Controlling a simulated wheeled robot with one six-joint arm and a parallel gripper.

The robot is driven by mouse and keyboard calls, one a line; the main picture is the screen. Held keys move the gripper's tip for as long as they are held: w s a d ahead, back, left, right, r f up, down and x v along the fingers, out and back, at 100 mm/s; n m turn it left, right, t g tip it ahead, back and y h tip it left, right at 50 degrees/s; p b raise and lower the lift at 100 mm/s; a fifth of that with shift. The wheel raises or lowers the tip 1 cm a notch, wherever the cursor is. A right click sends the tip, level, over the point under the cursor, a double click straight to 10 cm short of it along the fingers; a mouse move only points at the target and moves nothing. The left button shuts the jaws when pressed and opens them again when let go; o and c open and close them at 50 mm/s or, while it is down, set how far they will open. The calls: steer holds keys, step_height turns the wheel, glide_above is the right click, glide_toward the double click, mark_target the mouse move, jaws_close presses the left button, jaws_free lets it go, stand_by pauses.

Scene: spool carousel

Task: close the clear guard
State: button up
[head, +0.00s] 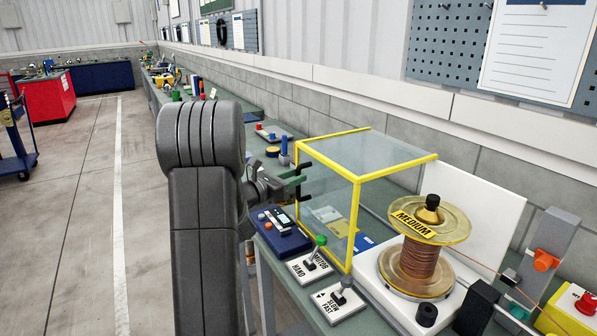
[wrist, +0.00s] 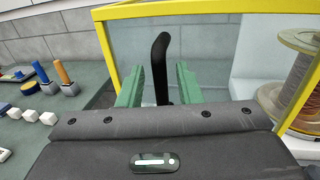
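The clear guard (head: 327,193) is a box of see-through panels with a yellow frame. It stands to the left of the wire spool (head: 420,255), which is uncovered. The guard fills the upper middle of the wrist view, where its yellow top bar (wrist: 200,9) shows. A black upright handle (wrist: 161,62) is in front of its panel. My gripper (head: 301,178) is at the guard's left side. In the wrist view its green fingers (wrist: 158,86) stand open on both sides of the handle, with gaps visible. The handle's lower end is hidden by my gripper.
A hand/motor lever panel (head: 310,268), a slow/fast lever panel (head: 340,304) and a blue control box (head: 281,238) sit along the bench's front edge. A white backboard (head: 485,215) stands behind the spool. Pegs in blocks (wrist: 65,77) are left of my gripper.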

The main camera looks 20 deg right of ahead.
steer(key=shift+x, duration=1.1)
jaws_close()
steer(key=shift+s+f, duration=0.1)
